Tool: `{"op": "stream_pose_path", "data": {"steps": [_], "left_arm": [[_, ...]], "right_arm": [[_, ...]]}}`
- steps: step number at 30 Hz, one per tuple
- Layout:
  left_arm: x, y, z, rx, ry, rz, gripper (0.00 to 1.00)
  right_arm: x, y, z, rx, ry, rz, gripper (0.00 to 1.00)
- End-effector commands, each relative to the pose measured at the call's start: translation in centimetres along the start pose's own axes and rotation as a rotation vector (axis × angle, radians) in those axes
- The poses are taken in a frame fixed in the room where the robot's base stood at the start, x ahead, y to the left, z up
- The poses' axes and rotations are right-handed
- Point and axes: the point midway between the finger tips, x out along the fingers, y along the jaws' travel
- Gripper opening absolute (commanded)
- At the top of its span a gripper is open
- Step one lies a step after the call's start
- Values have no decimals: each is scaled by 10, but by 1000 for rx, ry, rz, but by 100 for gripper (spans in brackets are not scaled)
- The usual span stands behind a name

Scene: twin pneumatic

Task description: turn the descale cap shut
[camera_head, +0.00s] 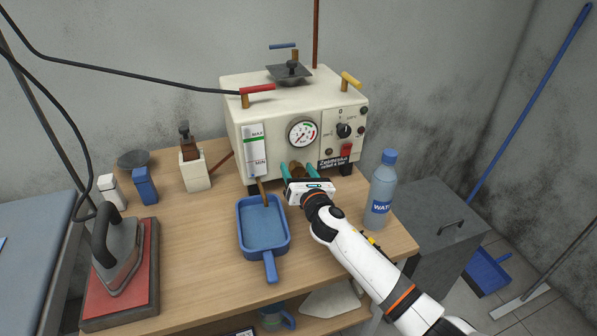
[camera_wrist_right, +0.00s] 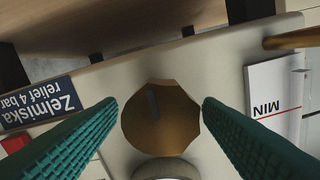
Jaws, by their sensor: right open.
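The descale cap is a brown, many-sided knob (camera_wrist_right: 160,118) on the front of the cream boiler (camera_head: 245,110). It has a dark slot-like mark on its face. In the head view a brown part of the cap (camera_head: 297,170) shows low on the boiler front, mostly hidden by my gripper. My right gripper (camera_wrist_right: 160,103) is open, with one green finger on each side of the cap and a visible gap at both. In the head view my right gripper (camera_head: 306,172) reaches the boiler front. My left gripper is in neither view.
A water bottle (camera_head: 381,190) stands close to the right of my arm. A blue pan (camera_head: 262,228) lies left of my gripper, below a brass spout. The boiler front also has a pressure gauge (camera_head: 302,134) and a red switch (camera_head: 346,150). An iron (camera_head: 117,262) rests at left.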

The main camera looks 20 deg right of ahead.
Motion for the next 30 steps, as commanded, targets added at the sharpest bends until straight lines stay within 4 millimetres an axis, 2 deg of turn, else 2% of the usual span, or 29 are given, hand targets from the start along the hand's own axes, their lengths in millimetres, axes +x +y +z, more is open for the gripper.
{"op": "stream_pose_path", "data": {"steps": [8, 16, 23, 30], "left_arm": [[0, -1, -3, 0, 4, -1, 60], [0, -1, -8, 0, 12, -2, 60], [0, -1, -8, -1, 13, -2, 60], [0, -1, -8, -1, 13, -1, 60]], "right_arm": [[1, 0, 0, 0, 0, 0, 59], [1, 0, 0, 0, 0, 0, 16], [1, 0, 0, 19, 0, 1, 16], [1, 1, 0, 126, 0, 1, 16]]}}
